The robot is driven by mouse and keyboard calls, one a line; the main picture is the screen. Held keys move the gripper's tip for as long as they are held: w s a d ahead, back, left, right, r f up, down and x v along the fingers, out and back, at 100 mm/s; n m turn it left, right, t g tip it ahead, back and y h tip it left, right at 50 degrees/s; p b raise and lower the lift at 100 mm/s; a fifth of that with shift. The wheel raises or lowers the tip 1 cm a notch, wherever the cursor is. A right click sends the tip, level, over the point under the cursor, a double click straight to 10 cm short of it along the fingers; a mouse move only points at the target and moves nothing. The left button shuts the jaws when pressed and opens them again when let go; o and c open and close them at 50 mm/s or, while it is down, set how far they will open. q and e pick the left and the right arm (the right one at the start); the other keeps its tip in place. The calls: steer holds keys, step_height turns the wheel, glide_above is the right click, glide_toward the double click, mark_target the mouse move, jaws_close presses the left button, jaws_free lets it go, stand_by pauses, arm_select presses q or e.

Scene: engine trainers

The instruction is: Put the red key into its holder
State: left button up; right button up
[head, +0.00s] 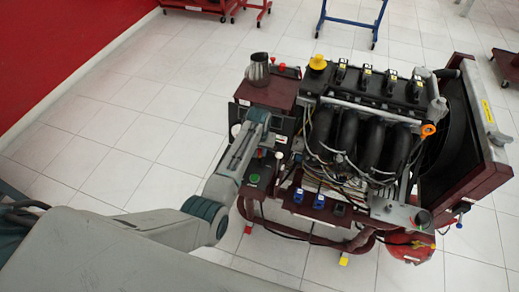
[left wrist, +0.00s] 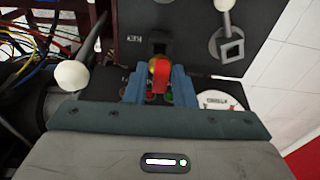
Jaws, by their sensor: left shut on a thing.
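The red key (left wrist: 160,72) shows in the left wrist view between the fingers of my left gripper (left wrist: 161,84), which is shut on it. A brass-coloured part shows at the key's far end. Just beyond it is a dark square socket (left wrist: 160,43) in the black panel, beside a small label that seems to read KEY. I cannot tell whether the key touches the socket. In the head view my left gripper (head: 258,118) is at the panel on the left of the engine trainer (head: 365,130), and the key cannot be made out there. My right gripper is not in view.
A white round knob (left wrist: 72,75) and coloured wires (left wrist: 28,55) lie left of the gripper in the wrist view. A lever with a square base (left wrist: 230,48) stands right of the socket. A metal jug (head: 258,70) stands on the trainer's top. Tiled floor is clear at left.

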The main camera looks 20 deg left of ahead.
arm_select(q)
steer(key=shift+w+f+b, duration=0.1)
steer(key=shift+f+b, duration=0.4)
steer(key=shift+f, duration=0.45)
steer(key=shift+f, duration=0.2)
steer(key=shift+f, duration=0.5)
steer(key=o, duration=1.4)
steer(key=shift+c, duration=0.2)
steer(key=shift+r, duration=0.15)
steer(key=shift+r+p, duration=1.35)
steer(key=shift+p, duration=0.25)
